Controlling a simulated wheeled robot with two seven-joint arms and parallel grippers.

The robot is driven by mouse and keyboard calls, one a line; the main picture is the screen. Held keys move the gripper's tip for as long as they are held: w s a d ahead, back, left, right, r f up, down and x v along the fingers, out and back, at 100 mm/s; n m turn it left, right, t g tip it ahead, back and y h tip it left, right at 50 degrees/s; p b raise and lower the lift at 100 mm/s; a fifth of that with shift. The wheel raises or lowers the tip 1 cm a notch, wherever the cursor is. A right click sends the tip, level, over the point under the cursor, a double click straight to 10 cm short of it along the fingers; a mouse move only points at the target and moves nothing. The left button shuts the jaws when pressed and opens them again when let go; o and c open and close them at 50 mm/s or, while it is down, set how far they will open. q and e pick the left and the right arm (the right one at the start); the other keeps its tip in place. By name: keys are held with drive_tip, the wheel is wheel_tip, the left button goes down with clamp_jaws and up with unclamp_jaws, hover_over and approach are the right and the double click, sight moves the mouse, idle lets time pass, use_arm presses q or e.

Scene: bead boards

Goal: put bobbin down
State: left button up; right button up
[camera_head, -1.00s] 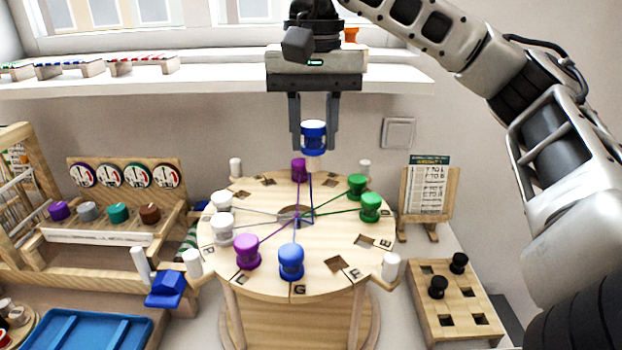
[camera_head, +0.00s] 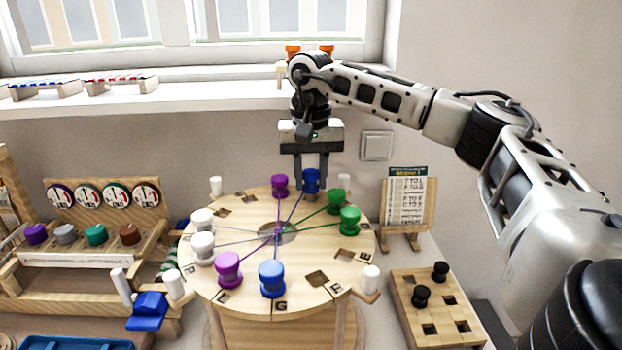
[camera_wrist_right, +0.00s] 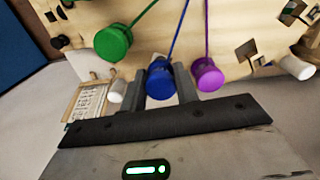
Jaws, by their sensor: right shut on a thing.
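My right gripper (camera_head: 311,172) is shut on a blue bobbin (camera_head: 311,181) at the far edge of the round wooden board (camera_head: 255,250). The bobbin looks upright and at board level; whether it rests in a slot is hidden. In the right wrist view the blue bobbin (camera_wrist_right: 160,80) sits between the two fingers, its thread running to the board's centre. A purple bobbin (camera_head: 280,186) stands close to its left, also in the wrist view (camera_wrist_right: 207,76). A green bobbin (camera_head: 335,201) stands to its right. My left gripper is not in view.
White pegs (camera_head: 216,186) stand around the board's rim. White bobbins (camera_head: 202,220), a near purple one (camera_head: 228,270) and a near blue one (camera_head: 272,278) occupy other slots. A card stand (camera_head: 408,210) and a block with black pegs (camera_head: 435,310) are to the right.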

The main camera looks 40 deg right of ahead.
sight(311, 173)
drive_tip(key=shift+f, duration=0.75)
drive_tip(key=shift+f, duration=0.2)
drive_tip(key=o, duration=1)
drive_tip(key=shift+r, duration=0.15)
wheel_tip(311, 173, up, 12)
drive_tip(key=shift+r, duration=0.1)
